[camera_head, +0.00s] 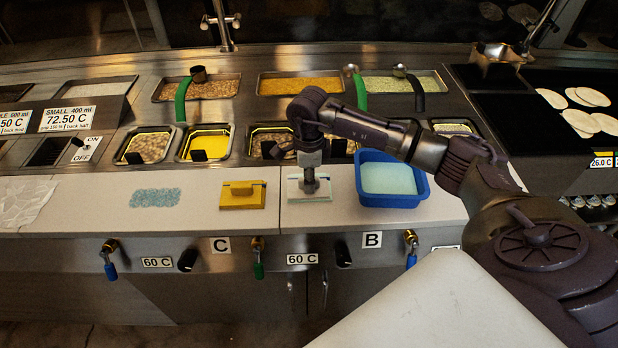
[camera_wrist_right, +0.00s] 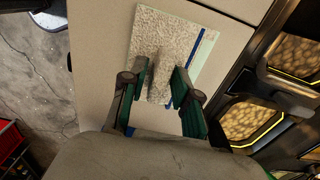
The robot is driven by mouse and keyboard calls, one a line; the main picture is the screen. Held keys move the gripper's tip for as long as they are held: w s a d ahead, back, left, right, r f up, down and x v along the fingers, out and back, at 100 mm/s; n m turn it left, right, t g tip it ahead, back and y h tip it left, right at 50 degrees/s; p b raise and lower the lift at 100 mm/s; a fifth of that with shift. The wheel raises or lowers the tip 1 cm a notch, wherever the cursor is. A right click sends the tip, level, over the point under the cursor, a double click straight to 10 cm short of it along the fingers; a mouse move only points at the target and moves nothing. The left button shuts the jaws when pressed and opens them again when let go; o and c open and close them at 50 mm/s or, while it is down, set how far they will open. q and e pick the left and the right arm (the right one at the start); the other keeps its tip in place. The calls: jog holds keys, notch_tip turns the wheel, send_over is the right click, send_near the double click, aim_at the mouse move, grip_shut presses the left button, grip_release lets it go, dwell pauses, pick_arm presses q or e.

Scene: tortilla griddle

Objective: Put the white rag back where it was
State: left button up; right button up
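The white rag (camera_head: 296,190) is a pale flat pad by the front edge of the counter, between the yellow pad and the blue tub. In the right wrist view the rag (camera_wrist_right: 150,35) looks rough and beige-white, with a raised ridge in its middle. It lies over a pale green-white sheet with a blue strip along one side. My right gripper (camera_head: 310,188) points down at it. In the wrist view the gripper (camera_wrist_right: 160,85) has its fingers on either side of the ridge, with slight gaps showing. My left gripper is out of view.
A blue tub (camera_head: 394,201) of pale liquid stands close to the right. A yellow pad with a ridge (camera_head: 255,199) and a bluish textured patch (camera_head: 155,197) lie to the left. A crumpled white sheet (camera_head: 22,203) is at far left. Food bins line the back.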

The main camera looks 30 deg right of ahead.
jog(key=shift+r, duration=0.15)
jog(key=shift+r, duration=0.15)
notch_tip(320, 180, up, 12)
jog(key=b, duration=0.3)
dwell(0.5)
